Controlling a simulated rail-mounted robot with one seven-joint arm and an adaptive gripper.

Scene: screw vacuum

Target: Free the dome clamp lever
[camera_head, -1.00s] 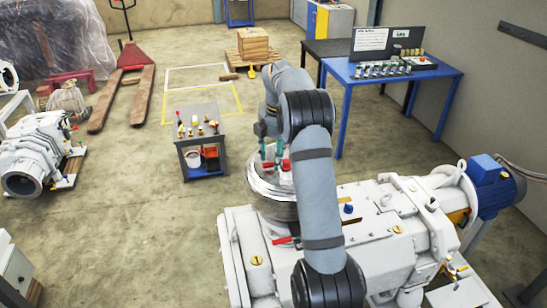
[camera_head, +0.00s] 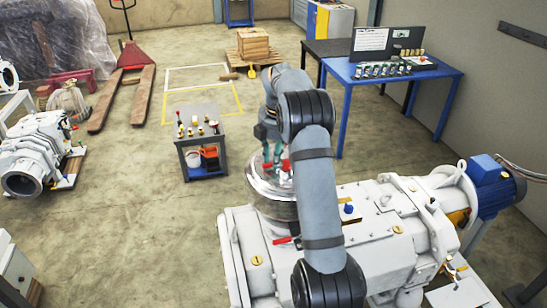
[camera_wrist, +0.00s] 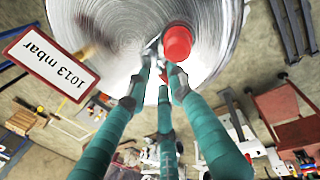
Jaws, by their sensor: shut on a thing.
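The shiny metal dome (camera_head: 262,204) sits on the left end of the large white pump body, and it fills the top of the wrist view (camera_wrist: 120,30). A clamp lever with a round red grip (camera_wrist: 177,42) stands up from the dome, its end facing the wrist camera. My gripper (camera_wrist: 163,72) has teal fingers that are shut on the lever, close beside the red grip. In the head view my gripper (camera_head: 267,150) is over the dome, partly hidden by my arm. The exact finger contact is hard to see.
A red-framed "1013 mbar" sign (camera_wrist: 50,72) is beside the dome. A red handle (camera_head: 282,240) sits lower on the white pump (camera_head: 370,225). A small cart (camera_head: 200,140) with parts stands behind left, and a blue table (camera_head: 395,75) stands back right.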

